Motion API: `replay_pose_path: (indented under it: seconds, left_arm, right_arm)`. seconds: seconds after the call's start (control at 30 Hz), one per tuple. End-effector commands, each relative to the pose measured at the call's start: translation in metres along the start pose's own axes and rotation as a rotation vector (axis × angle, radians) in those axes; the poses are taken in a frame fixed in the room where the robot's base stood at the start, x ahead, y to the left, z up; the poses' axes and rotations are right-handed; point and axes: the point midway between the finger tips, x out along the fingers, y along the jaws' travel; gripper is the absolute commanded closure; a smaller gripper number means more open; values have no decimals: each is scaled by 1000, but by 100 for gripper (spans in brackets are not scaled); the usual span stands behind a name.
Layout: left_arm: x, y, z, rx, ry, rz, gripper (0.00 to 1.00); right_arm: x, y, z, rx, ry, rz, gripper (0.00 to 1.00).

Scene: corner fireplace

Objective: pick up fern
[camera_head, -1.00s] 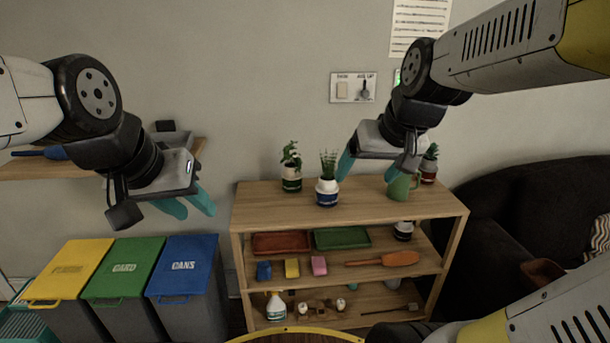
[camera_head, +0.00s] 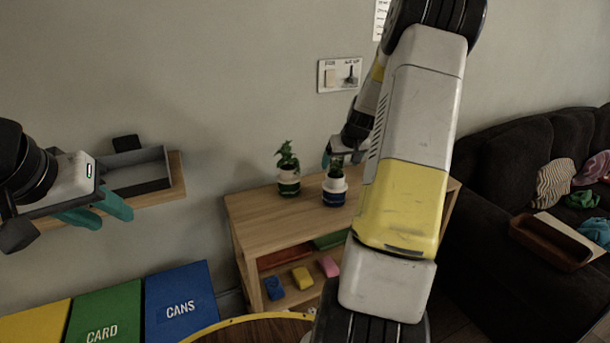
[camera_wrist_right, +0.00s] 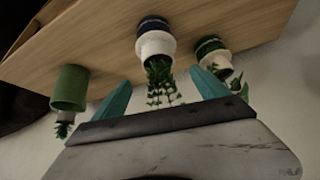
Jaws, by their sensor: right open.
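The plant with thin fronds, which looks like the fern, stands in a white and blue pot (camera_head: 334,193) on the wooden shelf unit's top (camera_head: 255,213). In the right wrist view, the picture is upside down and the fern (camera_wrist_right: 159,82) shows between the two teal fingers. My right gripper (camera_wrist_right: 162,86) is open, with a finger on each side of the foliage; contact cannot be told. My left gripper (camera_head: 108,217) is open and empty, far left of the fern.
A leafy plant in a white and green pot (camera_head: 288,184) stands close left of the fern. Lidded bins (camera_head: 181,300) are at lower left; a dark sofa (camera_head: 490,235) is right.

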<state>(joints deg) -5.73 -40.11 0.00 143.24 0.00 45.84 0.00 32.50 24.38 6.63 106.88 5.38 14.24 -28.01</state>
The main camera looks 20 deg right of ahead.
Motion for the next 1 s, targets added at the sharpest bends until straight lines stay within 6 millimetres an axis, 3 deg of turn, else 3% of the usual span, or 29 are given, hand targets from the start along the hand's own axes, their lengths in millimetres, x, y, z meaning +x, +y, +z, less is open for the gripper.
replay_pose_path:
  seconds: [0.5,0.8,0.87,1.0]
  left_arm:
    - [0,0,0,0,0,0,64]
    - [0,0,0,0,0,0,64]
    - [0,0,0,0,0,0,64]
    - [0,0,0,0,0,0,64]
  right_arm:
    - [66,2,2,0,-2,-2,15]
    - [72,2,2,0,-1,-1,15]
    - [72,2,2,0,-1,-1,23]
    - [72,2,2,0,-1,-1,51]
